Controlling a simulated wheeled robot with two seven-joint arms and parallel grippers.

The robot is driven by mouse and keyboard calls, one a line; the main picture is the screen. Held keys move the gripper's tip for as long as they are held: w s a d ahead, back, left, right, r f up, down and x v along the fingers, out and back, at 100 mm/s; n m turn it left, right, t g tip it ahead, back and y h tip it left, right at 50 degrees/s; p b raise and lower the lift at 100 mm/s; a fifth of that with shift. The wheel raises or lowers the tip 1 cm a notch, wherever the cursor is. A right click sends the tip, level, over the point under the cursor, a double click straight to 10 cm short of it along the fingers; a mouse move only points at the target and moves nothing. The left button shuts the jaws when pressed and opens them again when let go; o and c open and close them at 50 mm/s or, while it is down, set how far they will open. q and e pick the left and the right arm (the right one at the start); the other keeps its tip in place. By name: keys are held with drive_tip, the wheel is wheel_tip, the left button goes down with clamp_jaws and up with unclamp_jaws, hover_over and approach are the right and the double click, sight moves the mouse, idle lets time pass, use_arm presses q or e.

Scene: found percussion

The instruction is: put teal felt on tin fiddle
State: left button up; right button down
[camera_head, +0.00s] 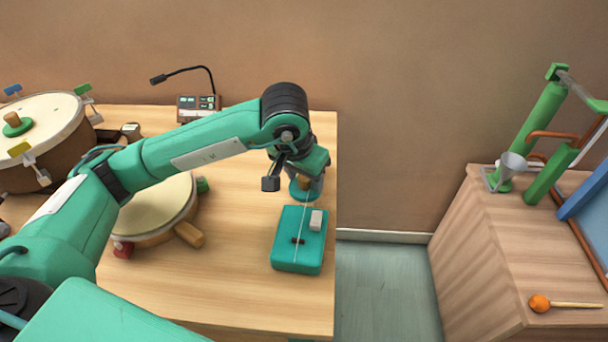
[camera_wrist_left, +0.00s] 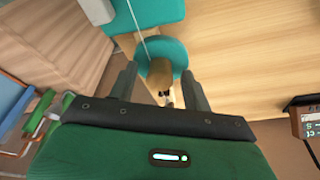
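The tin fiddle (camera_head: 284,252) is a teal box with a string along it, lying near the table's right edge. It also shows at the top of the left wrist view (camera_wrist_left: 160,12). The teal felt (camera_head: 296,193) is a round pad with a wooden knob, just beyond the box. It lies ahead of my left gripper in the left wrist view (camera_wrist_left: 178,56). My left gripper (camera_wrist_left: 160,90) points down over the felt, its fingers apart on either side of the knob, with visible gaps. Whether the felt touches the string or neck is unclear. My right gripper is out of view.
A pale block (camera_head: 316,220) sits on the fiddle. A small drum (camera_head: 155,210) and a large drum (camera_head: 50,110) with a green knobbed pad stand left. A panel with a bent microphone (camera_head: 198,105) stands behind. The second table (camera_head: 485,250) is across a floor gap.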

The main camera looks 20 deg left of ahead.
sight(296, 198)
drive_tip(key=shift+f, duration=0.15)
use_arm(q)
drive_tip(key=shift+r, duration=0.1)
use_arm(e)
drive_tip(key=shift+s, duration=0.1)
use_arm(q)
drive_tip(key=shift+r, duration=0.3)
drive_tip(key=v, duration=1.1)
drive_tip(key=shift+r+p, duration=0.2)
drive_tip(key=shift+p, duration=0.25)
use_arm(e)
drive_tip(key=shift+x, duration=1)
use_arm(q)
drive_tip(key=shift+s, duration=0.15)
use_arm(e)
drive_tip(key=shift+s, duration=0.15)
